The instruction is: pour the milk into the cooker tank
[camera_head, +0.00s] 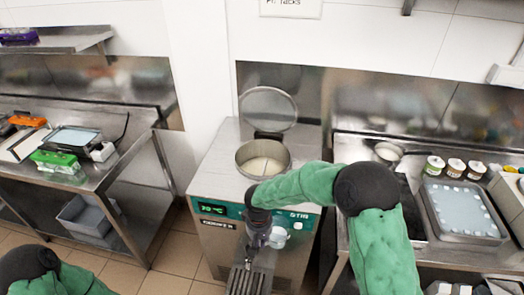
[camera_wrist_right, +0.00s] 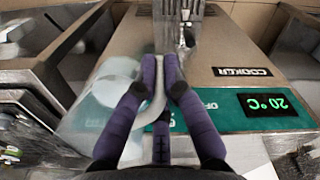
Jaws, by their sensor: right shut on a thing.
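The cooker (camera_head: 225,185) stands in the middle with its round tank (camera_head: 243,167) open on top and the lid (camera_head: 268,109) raised behind. The tank's inside looks pale. My right gripper (camera_head: 262,238) is in front of the cooker, below the rim of its top. In the right wrist view my right gripper (camera_wrist_right: 166,75) is shut on the pale handle of a translucent whitish jug (camera_wrist_right: 112,92). A small part of the jug (camera_head: 278,238) shows in the head view. How much milk it holds cannot be told. My left gripper is out of view; only my left arm shows at lower left.
The cooker's display (camera_head: 212,208) reads about 20 °C. A spout and drip grate (camera_head: 245,282) are at its front. A right counter holds a metal tray (camera_head: 463,211), several small jars (camera_head: 455,168) and a pan (camera_head: 388,151). A steel table (camera_head: 105,180) stands at left.

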